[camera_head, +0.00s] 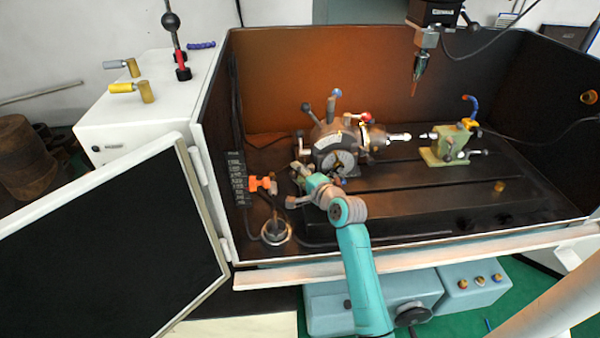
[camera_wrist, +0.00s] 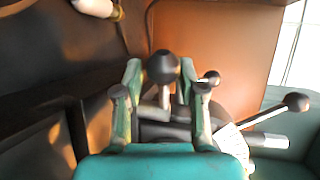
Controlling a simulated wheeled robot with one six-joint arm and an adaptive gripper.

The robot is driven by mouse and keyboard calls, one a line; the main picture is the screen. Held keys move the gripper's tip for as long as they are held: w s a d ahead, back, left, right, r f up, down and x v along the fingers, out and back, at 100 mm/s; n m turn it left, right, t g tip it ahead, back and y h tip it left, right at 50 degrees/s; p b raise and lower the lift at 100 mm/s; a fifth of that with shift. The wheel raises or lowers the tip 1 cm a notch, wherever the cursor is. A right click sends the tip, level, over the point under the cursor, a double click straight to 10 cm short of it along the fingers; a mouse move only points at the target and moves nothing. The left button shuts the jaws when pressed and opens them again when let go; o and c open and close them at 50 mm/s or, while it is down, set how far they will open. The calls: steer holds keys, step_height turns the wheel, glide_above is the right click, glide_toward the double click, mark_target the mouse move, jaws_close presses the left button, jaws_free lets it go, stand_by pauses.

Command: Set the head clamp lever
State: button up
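The dividing head (camera_head: 335,142) with its chuck stands on the dark table inside the enclosure. It has several ball-ended levers, including a dark one (camera_head: 307,107), a blue one (camera_head: 337,92) and a red one (camera_head: 367,117). My gripper (camera_head: 303,171) is at the near left of the head. In the wrist view its two fingers (camera_wrist: 161,73) are apart, with a dark ball knob (camera_wrist: 163,66) on a lever showing between their tips. I cannot tell whether either finger touches the knob. No label shows which lever is the head clamp lever.
A green tailstock (camera_head: 450,145) stands to the right on the table. An orange fitting (camera_head: 262,185) is left of my gripper. The enclosure's back wall (camera_head: 310,65) is behind the head.

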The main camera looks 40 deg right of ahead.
steer(key=shift+d+r, duration=0.1)
steer(key=shift+s, duration=0.1)
steer(key=shift+s, duration=0.3)
steer(key=v, duration=1.1)
steer(key=shift+s, duration=0.15)
